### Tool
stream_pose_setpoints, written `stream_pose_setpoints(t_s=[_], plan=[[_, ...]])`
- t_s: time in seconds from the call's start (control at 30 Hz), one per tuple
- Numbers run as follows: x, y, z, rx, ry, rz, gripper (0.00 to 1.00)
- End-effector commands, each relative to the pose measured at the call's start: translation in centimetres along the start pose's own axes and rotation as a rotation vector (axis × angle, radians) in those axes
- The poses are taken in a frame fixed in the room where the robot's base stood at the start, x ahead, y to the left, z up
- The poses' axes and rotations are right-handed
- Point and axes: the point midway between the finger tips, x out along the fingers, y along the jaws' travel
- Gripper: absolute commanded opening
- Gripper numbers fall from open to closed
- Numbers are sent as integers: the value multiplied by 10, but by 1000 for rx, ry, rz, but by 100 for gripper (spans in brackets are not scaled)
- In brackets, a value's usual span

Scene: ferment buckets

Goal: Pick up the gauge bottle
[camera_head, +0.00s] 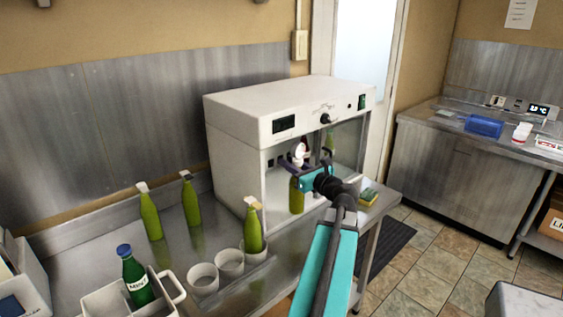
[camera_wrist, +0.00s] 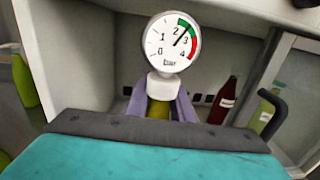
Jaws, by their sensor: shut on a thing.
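The gauge bottle (camera_head: 297,196) is a green bottle with a round white pressure gauge on top. It stands upright or nearly so at the open front of the white cabinet (camera_head: 238,161). My gripper (camera_head: 298,168) is shut on its neck, just below the gauge. In the wrist view the gauge (camera_wrist: 172,42) faces me, its needle between 2 and 3, and purple fingers (camera_wrist: 160,104) close on both sides of the neck. The bottle's lower body is hidden there by my gripper. I cannot tell whether its base touches the cabinet floor.
Two capped green bottles (camera_head: 151,215) stand on the steel counter. Another green bottle (camera_head: 253,231) stands in a white cup holder (camera_head: 229,262) near the front. A darker bottle (camera_head: 137,277) sits in a white carrier. A red bottle (camera_wrist: 223,100) is inside the cabinet, right of the gauge.

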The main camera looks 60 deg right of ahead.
Motion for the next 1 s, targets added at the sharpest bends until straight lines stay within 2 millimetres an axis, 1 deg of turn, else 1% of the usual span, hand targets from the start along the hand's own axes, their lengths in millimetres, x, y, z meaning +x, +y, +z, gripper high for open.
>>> stream_pose_setpoints(t_s=[0.03, 0.1, 0.3, 0.47, 1.0], plan=[[-10, 1, 0, 0, -3, -3, 0], [-18, 1, 0, 0, -2, -2, 0], [-31, 0, 1, 1, -2, -1, 0], [-34, 0, 1, 1, -2, 0, 0], [-34, 0, 1, 1, -2, -1, 0]])
